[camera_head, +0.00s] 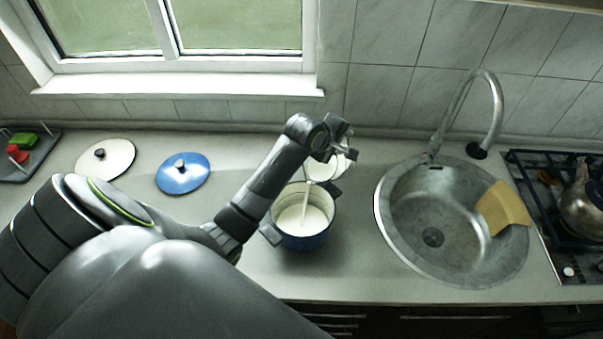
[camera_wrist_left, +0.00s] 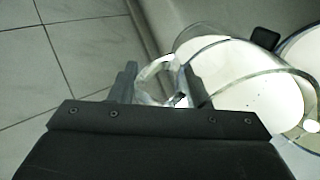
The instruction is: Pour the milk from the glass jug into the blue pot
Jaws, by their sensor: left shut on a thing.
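The blue pot (camera_head: 303,241) stands on the counter left of the sink, with white milk (camera_head: 300,219) inside. My left gripper (camera_head: 342,142) is shut on the handle of the glass jug (camera_head: 343,165), holding the jug tilted at the pot's back side. A white stream (camera_head: 306,203) runs from the jug down into the pot. In the left wrist view the jug's clear handle (camera_wrist_left: 150,77) sits between the fingers, and white milk (camera_wrist_left: 245,100) shows in the jug. My arm hides part of the pot's left side and the jug. My right gripper is not seen.
A white lid (camera_head: 106,158) and a blue lid (camera_head: 182,174) lie on the counter at left. A tray (camera_head: 40,166) with red and green items is at far left. The sink (camera_head: 405,245), with a yellow cloth-like piece (camera_head: 503,207), and a stove with a kettle (camera_head: 583,202) are at right.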

